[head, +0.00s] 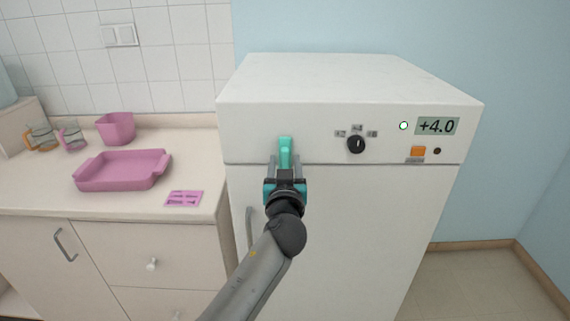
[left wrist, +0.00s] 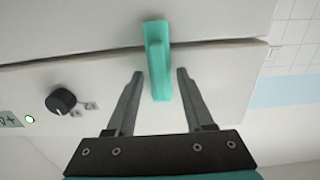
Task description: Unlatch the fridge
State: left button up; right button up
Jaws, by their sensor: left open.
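The white fridge (head: 345,215) stands right of the counter. A teal latch (head: 285,147) sits on its front, across the seam between the top panel and the door. My left gripper (head: 286,170) is open in front of the latch. In the left wrist view the latch (left wrist: 158,62) hangs lengthwise across the seam, and its lower end lies between the tips of my open left gripper (left wrist: 160,76). A gap shows on both sides, so the fingers look clear of it. The fridge door looks shut. My right gripper is not in view.
The fridge panel has a black knob (head: 356,145), an orange button (head: 418,151) and a display (head: 437,126) reading +4.0. A grey door handle (head: 249,229) is left of my arm. The counter holds a pink tray (head: 122,170), a pink bin (head: 116,128) and glass mugs (head: 72,138).

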pick_arm(q)
grip_shut()
dwell(0.5)
jog(key=shift+m, duration=0.4)
jog(key=m, duration=0.3)
jog(key=shift+d+m, duration=0.15)
jog(key=shift+m, duration=0.25)
jog(key=m+p, duration=0.1)
jog(key=m, duration=0.3)
jog(key=shift+d+f, duration=0.1)
jog(key=m+p, duration=0.1)
jog(key=m, duration=0.4)
jog(key=shift+d+f, duration=0.1)
jog(key=shift+f+m+p, duration=0.15)
jog(key=shift+m+p, duration=0.45)
jog(key=shift+m, duration=1.6)
